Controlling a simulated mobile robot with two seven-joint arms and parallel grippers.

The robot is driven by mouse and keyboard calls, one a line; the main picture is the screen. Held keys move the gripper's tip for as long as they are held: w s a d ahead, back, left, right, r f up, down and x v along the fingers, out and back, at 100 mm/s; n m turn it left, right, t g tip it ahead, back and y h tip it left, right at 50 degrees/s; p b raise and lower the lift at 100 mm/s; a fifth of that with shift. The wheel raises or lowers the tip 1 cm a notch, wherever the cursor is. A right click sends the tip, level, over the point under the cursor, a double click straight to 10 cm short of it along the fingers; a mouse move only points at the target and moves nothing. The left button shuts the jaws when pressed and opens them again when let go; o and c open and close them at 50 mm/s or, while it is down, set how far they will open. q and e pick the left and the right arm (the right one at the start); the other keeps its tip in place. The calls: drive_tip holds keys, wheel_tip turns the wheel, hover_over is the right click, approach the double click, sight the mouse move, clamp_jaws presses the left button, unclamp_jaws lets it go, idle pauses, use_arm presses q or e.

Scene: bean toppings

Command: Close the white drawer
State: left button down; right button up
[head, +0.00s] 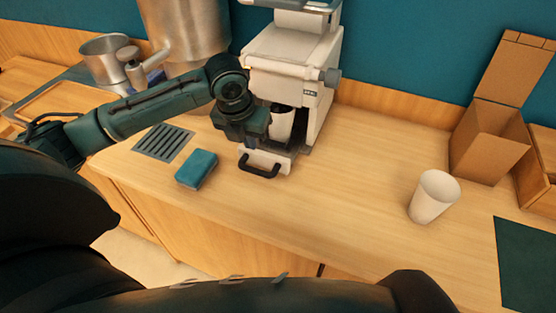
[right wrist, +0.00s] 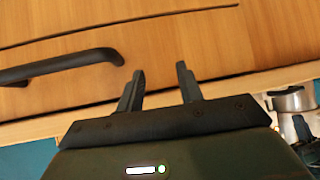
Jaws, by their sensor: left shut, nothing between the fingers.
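The white drawer (head: 279,161) sticks out from the base of the white machine (head: 291,60), with its black handle (head: 260,167) facing the front edge of the counter. A white cup-like container (head: 280,124) stands over the open drawer, partly hidden by my left gripper. My left gripper (head: 252,146) points down just above and behind the handle, shut and empty; I cannot tell whether it touches the drawer. My right gripper (right wrist: 161,88) has its fingers apart with nothing between them, in front of a wooden cabinet face.
A teal sponge (head: 197,168) and a dark grate (head: 164,142) lie left of the drawer. A white cup (head: 434,196) and cardboard box (head: 489,145) stand at right. A black cabinet handle (right wrist: 60,66) is beside my right gripper.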

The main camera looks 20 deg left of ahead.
sight(255, 161)
use_arm(q)
drive_tip(key=shift+s+a+f+m, duration=0.1)
drive_tip(key=shift+f+m, duration=0.15)
drive_tip(key=shift+m, duration=0.05)
drive_tip(key=x, duration=0.9)
drive_tip(key=shift+a+p, duration=0.1)
drive_tip(key=shift+p, duration=0.2)
drive_tip(key=shift+f, duration=0.25)
use_arm(e)
drive_tip(key=shift+s+f, duration=0.1)
drive_tip(key=shift+s, duration=0.15)
